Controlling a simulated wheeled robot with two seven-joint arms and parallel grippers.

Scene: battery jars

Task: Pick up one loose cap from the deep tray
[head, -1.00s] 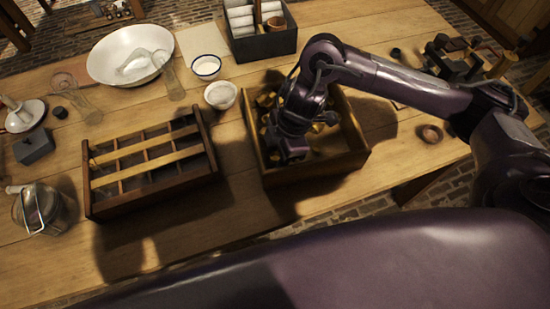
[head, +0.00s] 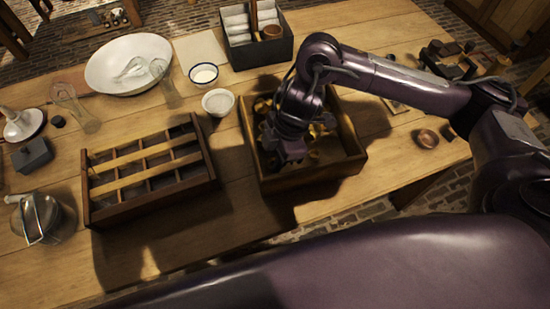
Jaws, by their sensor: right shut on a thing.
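The deep tray (head: 352,172) is a wooden box with high walls at the middle of the table. Several small brass-coloured loose caps (head: 314,157) lie in it, partly covered by my arm. My right gripper (head: 287,163) points down into the left front part of the tray, close to the front wall. It is shut on a cap, but its fingertips and the cap are mostly hidden behind the gripper body. My left gripper is not in view.
A wooden divided rack (head: 150,215) stands left of the tray, with bare table between. Behind are a white cup (head: 218,102), an enamel cup (head: 203,75) and a grey caddy (head: 262,53). A small copper bowl (head: 426,138) sits to the right.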

